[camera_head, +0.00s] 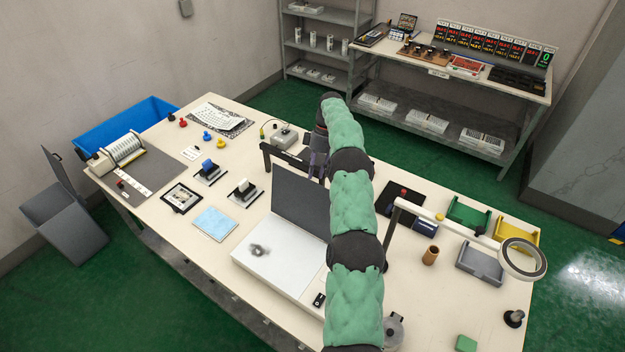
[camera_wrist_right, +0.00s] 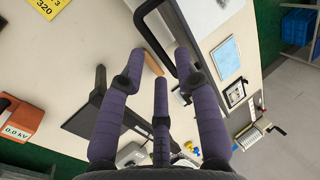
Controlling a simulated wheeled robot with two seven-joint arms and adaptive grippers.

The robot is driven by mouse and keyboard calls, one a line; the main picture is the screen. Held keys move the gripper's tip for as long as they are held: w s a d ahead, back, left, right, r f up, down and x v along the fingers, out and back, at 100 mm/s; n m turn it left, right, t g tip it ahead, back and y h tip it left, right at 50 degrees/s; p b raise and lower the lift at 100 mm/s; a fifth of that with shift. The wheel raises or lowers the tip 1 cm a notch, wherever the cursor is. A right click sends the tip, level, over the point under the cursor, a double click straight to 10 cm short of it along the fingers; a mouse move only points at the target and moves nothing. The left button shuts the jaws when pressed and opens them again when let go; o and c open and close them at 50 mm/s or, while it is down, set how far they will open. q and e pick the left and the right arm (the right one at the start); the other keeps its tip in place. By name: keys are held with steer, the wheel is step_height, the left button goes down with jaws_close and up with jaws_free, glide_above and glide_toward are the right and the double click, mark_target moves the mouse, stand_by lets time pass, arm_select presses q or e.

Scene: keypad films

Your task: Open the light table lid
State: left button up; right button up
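The light table (camera_head: 278,262) is a white box with a pale top on the bench. Its dark grey lid (camera_head: 300,200) stands raised, roughly upright, at the back edge. My right gripper (camera_head: 316,160) is behind the lid's upper edge, partly hidden by my arm. A black bar-shaped handle (camera_wrist_right: 182,68) lies close to the right finger; contact cannot be told. The table's white top also shows (camera_wrist_right: 207,14). My left gripper is not seen.
A ring lamp on an arm (camera_head: 522,259), green (camera_head: 468,213), yellow and grey bins stand at the right. A blue pad (camera_head: 214,223), stamps and a roller device (camera_head: 122,150) are at the left. My right arm crosses the bench's middle.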

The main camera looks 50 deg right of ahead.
steer(key=shift+v, duration=1.25)
